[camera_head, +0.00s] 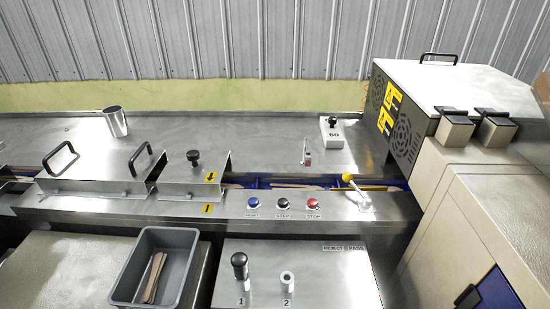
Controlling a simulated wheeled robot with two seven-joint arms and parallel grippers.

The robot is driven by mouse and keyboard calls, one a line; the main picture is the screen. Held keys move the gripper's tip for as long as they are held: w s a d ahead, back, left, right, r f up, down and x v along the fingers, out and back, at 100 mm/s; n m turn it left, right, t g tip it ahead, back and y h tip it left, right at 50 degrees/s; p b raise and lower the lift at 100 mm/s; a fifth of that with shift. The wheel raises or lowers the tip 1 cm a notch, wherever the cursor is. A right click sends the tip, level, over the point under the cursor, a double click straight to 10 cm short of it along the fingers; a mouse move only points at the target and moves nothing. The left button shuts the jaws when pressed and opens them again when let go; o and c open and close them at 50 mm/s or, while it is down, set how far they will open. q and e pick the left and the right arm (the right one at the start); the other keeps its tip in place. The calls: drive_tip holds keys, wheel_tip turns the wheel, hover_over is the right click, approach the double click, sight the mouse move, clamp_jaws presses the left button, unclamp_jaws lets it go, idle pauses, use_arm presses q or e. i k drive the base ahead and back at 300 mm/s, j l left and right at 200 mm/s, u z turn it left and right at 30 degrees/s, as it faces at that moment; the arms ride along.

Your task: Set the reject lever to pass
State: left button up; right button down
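The reject lever (349,181) has a yellow knob and a metal base (364,206) on the front rail of the machine. Its knob leans to the left of the base, the side of the word REJECT. The label plate (343,247) below it reads REJECT on the left and PASS on the right. Neither of my grippers shows in the head view.
Blue, black and red buttons (283,203) sit left of the lever. A large cabinet (450,95) stands close on the right. A grey bin (190,238) with sticks and a panel with posts 1 and 2 (287,281) lie in front. Handled covers (100,180) are at left.

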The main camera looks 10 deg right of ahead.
sight(347, 177)
drive_tip(key=j+z, duration=0.1)
drive_tip(key=z, duration=0.3)
drive_tip(key=j+z, duration=0.1)
drive_tip(key=z, duration=0.25)
drive_tip(key=j+z, duration=0.1)
drive_tip(key=z, duration=0.3)
